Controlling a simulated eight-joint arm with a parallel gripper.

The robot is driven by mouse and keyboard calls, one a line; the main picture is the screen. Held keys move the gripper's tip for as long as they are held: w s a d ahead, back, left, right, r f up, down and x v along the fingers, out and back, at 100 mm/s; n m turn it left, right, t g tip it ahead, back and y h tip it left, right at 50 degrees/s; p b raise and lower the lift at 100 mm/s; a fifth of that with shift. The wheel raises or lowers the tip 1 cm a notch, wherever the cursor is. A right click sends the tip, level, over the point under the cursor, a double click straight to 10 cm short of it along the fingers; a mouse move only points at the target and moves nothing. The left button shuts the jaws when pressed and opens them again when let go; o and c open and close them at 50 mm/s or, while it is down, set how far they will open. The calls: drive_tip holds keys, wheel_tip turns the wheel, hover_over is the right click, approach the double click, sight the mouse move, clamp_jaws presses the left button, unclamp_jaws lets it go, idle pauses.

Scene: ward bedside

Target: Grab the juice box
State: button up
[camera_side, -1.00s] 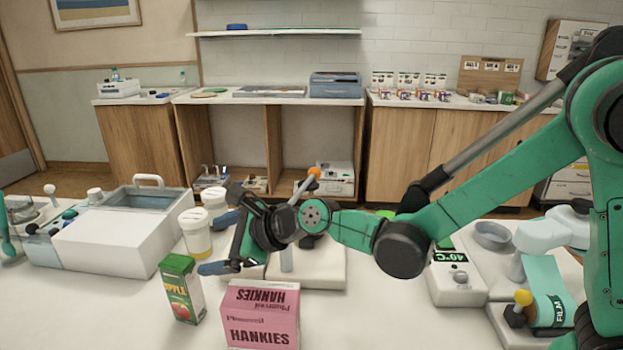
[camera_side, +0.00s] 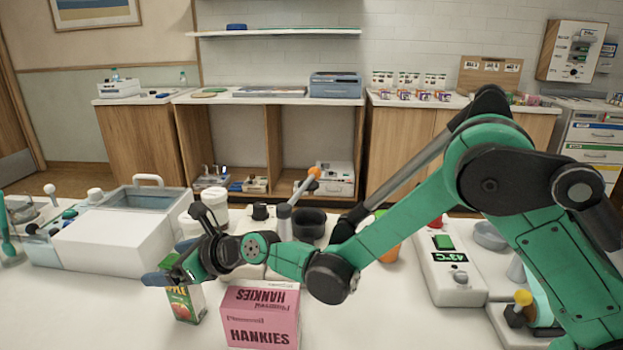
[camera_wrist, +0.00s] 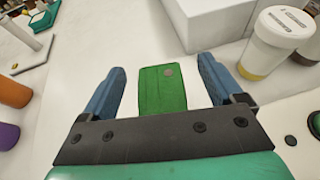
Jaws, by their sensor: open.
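The juice box (camera_side: 184,303) is a small green carton with a red apple picture, standing upright on the white table to the left of the pink hankies box. My gripper (camera_side: 165,272) is at its upper part in the side view and hides some of its top. In the wrist view the green top of the juice box (camera_wrist: 162,89) lies between the two blue fingers of my gripper (camera_wrist: 165,88), with a visible gap on each side. The fingers are open and do not appear to touch it.
The pink hankies box (camera_side: 260,318) stands close on the right of the juice box. A white machine (camera_side: 115,240) is behind to the left. A lidded cup (camera_wrist: 274,42) stands near it. The table front left is clear.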

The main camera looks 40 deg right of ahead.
clamp_jaws()
idle(0.4)
